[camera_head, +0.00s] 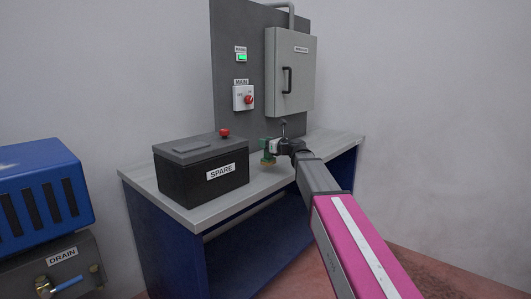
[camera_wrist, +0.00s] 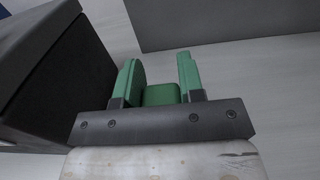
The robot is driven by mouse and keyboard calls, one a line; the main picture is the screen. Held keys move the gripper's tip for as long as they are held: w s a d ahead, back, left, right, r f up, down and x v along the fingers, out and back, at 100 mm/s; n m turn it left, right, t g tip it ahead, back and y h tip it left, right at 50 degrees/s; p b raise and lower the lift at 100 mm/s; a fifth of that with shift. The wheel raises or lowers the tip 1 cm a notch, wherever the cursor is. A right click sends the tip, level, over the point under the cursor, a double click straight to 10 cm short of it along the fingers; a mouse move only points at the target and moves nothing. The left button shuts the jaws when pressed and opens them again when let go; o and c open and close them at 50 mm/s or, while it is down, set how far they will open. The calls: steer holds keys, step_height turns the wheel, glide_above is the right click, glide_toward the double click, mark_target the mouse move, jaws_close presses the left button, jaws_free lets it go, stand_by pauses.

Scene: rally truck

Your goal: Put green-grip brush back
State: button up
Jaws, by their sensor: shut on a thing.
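The green-grip brush (camera_head: 268,161) is held over the grey bench top, beside the right end of the black SPARE box. A tan part, which looks like its bristle end, points down; I cannot tell whether it touches the bench. My gripper (camera_head: 270,149) is shut on it. In the wrist view, the brush's green grip (camera_wrist: 160,95) shows between the two green-faced fingers of my gripper (camera_wrist: 160,75). The rest of the brush is hidden there.
The black SPARE box (camera_head: 203,170) with a red knob stands on the bench (camera_head: 148,184), close to my gripper. Behind, a grey panel (camera_head: 226,60) carries a MAIN switch (camera_head: 243,97) and a cabinet (camera_head: 291,72). The bench's right end is clear. A blue case (camera_head: 42,198) stands left.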

mark_target(268, 160)
steer(key=shift+f, duration=1.9)
steer(key=o, duration=1)
steer(key=shift+f, duration=0.1)
steer(key=shift+o, duration=0.2)
